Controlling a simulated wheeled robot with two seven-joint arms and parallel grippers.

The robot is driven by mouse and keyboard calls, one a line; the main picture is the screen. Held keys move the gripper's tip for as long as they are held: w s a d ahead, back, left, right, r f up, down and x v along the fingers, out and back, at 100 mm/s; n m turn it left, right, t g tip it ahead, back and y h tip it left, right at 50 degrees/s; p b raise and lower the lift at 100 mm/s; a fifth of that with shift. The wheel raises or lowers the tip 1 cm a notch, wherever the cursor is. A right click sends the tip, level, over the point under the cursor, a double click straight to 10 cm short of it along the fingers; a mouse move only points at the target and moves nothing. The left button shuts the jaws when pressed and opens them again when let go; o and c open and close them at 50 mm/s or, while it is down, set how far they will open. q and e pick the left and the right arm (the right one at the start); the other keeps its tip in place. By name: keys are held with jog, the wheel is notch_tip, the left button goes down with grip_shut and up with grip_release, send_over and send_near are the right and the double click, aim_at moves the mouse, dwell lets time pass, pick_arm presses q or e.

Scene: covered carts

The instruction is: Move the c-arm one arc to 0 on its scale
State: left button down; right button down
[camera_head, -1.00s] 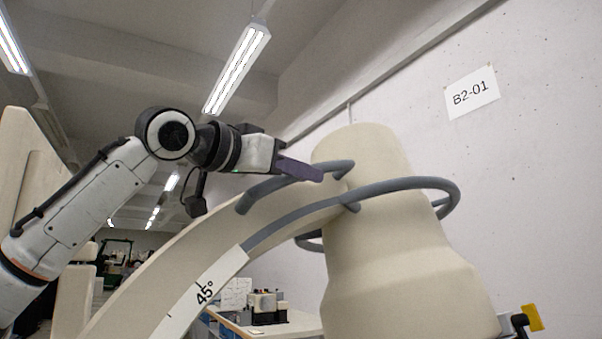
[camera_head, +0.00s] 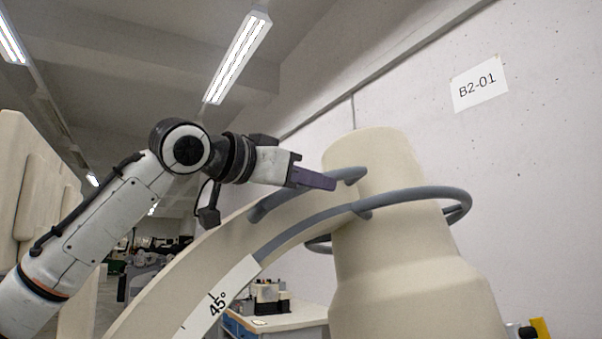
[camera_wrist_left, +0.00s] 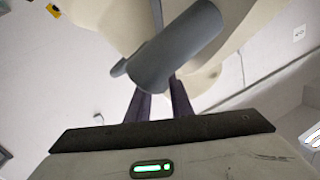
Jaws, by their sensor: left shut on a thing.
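The cream c-arm arc (camera_head: 160,285) curves up from the lower left to a wide cream housing (camera_head: 415,265). A white scale strip (camera_head: 232,290) on the arc reads 45°; no 0 mark or pointer is visible. Grey tubular handles (camera_head: 305,232) run along the arc's upper end and around the housing. My left gripper (camera_head: 322,180) is shut on the upper grey handle (camera_head: 268,206). In the left wrist view the grey handle (camera_wrist_left: 178,48) crosses between the dark fingers and hides their tips. My right gripper is not in view.
A concrete wall with a B2-01 sign (camera_head: 480,87) stands behind the housing. A table (camera_head: 290,318) with equipment lies beyond the arc. A cream panel (camera_head: 20,190) stands at the left edge. A yellow part (camera_head: 540,328) shows at the lower right.

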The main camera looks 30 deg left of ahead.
pick_arm(q)
jog(key=shift+a+r, duration=0.1)
jog(key=shift+r, duration=0.15)
jog(key=c, duration=1.9)
grip_release()
jog(key=o, duration=0.3)
jog(key=shift+w+f, duration=0.15)
jog(key=b+v, duration=0.2)
jog(key=v, duration=0.8)
jog(key=shift+s, duration=0.25)
